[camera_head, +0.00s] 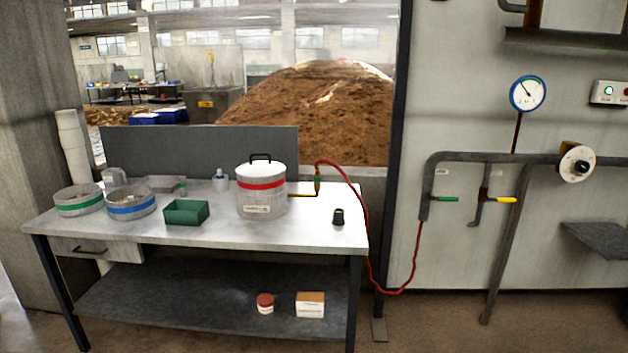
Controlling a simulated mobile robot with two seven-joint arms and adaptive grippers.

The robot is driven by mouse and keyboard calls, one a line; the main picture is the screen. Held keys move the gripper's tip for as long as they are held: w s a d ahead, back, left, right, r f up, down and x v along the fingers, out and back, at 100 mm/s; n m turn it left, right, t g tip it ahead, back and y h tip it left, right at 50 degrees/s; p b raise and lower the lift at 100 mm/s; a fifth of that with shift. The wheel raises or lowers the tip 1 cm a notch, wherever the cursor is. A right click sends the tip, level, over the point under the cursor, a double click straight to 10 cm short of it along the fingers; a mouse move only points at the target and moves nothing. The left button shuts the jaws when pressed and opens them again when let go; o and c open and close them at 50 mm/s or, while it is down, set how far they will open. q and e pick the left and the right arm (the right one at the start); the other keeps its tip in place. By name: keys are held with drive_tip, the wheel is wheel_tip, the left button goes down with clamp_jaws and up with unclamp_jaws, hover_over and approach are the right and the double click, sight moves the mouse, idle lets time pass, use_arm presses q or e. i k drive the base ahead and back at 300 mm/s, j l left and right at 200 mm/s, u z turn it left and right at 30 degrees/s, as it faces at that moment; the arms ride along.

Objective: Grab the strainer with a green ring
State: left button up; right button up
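The strainer with a green ring (79,201) is a round grey metal sieve with a green band around its side. It stands upright at the far left end of the table (215,232). A similar strainer with a blue ring (131,203) stands just to its right, close beside it. Neither of my grippers shows in the head view.
A green open box (187,213), a lidded pot with a red band (261,192) and a small black object (338,217) stand on the table. A red hose (366,232) runs from the pot to wall pipes. The table's front edge is clear.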

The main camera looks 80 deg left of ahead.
sight(182, 183)
drive_tip(key=u, duration=3.55)
drive_tip(key=i+j+z, duration=0.2)
drive_tip(key=z, duration=0.15)
drive_tip(key=i+j+z, duration=0.1)
drive_tip(key=j+z, duration=0.2)
drive_tip(key=j, duration=0.15)
drive_tip(key=i+j+z, duration=0.1)
drive_tip(key=j+z, duration=0.25)
